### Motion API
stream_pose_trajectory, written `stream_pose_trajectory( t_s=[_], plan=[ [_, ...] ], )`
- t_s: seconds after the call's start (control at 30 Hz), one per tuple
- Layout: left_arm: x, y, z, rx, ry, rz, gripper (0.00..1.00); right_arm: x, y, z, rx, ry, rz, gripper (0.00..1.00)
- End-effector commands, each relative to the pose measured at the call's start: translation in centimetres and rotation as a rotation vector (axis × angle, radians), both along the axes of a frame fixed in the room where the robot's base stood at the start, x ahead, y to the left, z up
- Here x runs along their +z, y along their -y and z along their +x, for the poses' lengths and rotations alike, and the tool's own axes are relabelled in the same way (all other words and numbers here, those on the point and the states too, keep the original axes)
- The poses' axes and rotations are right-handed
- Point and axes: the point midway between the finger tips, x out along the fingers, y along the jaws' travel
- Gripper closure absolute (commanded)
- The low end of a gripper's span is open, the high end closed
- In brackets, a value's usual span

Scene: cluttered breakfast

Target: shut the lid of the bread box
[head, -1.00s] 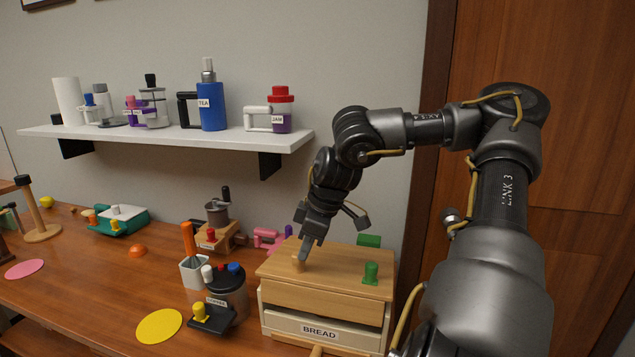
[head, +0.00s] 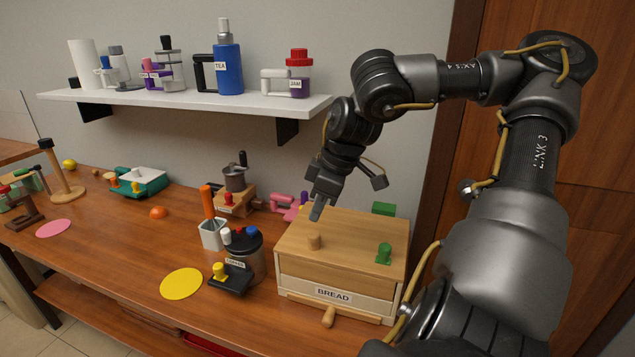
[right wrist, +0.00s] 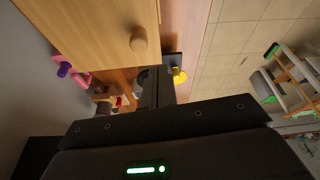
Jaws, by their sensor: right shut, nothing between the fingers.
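The wooden bread box (head: 340,263) stands at the right end of the table, with a BREAD label (head: 333,295) on its front. Its lid (head: 350,230) lies flat across the top, and I see no clear gap under it. A round wooden knob (head: 314,242) stands on the lid; it also shows in the right wrist view (right wrist: 139,41). My right gripper (head: 316,214) is shut and empty, pointing down just above and behind the knob, apart from it. Its fingers show beside the knob in the right wrist view (right wrist: 158,87). My left gripper is not in view.
A green peg-like piece (head: 384,253) stands on the lid's right side. A dark-lidded coffee jar (head: 246,257) and a white holder (head: 212,234) stand left of the box. A grinder (head: 235,190) is behind them. A shelf (head: 190,98) hangs above.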

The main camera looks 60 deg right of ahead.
Motion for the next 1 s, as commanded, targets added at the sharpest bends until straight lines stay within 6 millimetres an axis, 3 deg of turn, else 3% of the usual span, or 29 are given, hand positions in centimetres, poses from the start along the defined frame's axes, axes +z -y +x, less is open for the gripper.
stream_pose_trajectory(
  t_s=[0.17,0.4,1.0],
  plan=[
    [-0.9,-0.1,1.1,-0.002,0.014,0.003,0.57,2.4,-1.9,-1.8,0.003,0.005,-0.004,1.00],
    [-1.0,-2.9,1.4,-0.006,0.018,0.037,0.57,4.4,-3.4,-3.2,0.001,0.001,-0.001,1.00],
    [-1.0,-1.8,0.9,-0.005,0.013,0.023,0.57,4.8,-3.7,-3.4,0.000,0.000,0.001,1.00]
  ],
)
